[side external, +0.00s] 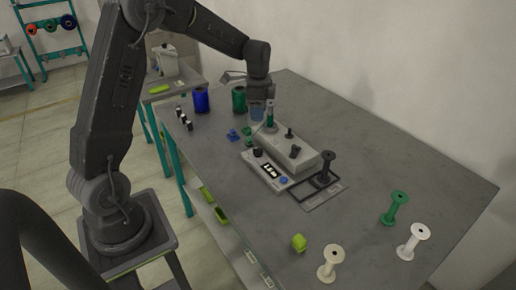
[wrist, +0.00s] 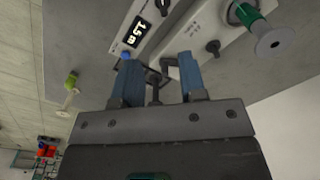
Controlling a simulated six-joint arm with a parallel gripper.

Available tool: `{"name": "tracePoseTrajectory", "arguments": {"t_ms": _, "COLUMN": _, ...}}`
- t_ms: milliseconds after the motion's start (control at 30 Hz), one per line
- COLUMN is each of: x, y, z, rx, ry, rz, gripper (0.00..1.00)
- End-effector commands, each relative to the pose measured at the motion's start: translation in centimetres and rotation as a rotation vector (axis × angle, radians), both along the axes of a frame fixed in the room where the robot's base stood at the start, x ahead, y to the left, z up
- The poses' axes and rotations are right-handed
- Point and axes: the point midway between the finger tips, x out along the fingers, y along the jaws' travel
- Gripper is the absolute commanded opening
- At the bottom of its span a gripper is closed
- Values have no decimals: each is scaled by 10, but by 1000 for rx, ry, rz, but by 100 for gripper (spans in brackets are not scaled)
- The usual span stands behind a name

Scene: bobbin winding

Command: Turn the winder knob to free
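The grey winder box (side external: 297,158) stands mid-table with a control panel (side external: 263,163) along its front. A round black knob (side external: 258,152) sits at the panel's left end; it also shows at the top of the wrist view (wrist: 164,6). Two more dark knob-like parts, one (side external: 295,150) toward the front and one (side external: 289,132) behind, stand on the box; I cannot tell which is the winder knob or how any is set. My gripper (side external: 257,116) is above the box's left end, fingers apart and empty; its blue fingertips (wrist: 157,68) frame the wrist view.
The display (wrist: 130,38) reads about 1.5 m, beside a blue button (side external: 283,180).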

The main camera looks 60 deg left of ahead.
Motion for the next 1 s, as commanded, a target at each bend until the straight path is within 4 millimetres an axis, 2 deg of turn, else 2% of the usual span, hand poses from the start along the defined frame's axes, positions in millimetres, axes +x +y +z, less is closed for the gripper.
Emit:
{"name": "tracePoseTrajectory", "arguments": {"t_ms": 100, "x": 4, "y": 8, "z": -11, "rx": -6, "ry": 14, "rz": -24, "gripper": 38}}
{"name": "tracePoseTrajectory", "arguments": {"t_ms": 267, "x": 4, "y": 8, "z": -25, "rx": -7, "ry": 18, "rz": -28, "gripper": 38}}
{"name": "tracePoseTrajectory", "arguments": {"t_ms": 700, "x": 3, "y": 7, "z": -111, "rx": -7, "ry": 18, "rz": -27, "gripper": 38}}
{"name": "tracePoseTrajectory", "arguments": {"t_ms": 833, "x": 3, "y": 7, "z": -131, "rx": -7, "ry": 18, "rz": -27, "gripper": 38}}
{"name": "tracePoseTrajectory", "arguments": {"t_ms": 1000, "x": 4, "y": 7, "z": -146, "rx": -6, "ry": 16, "rz": -27, "gripper": 38}}
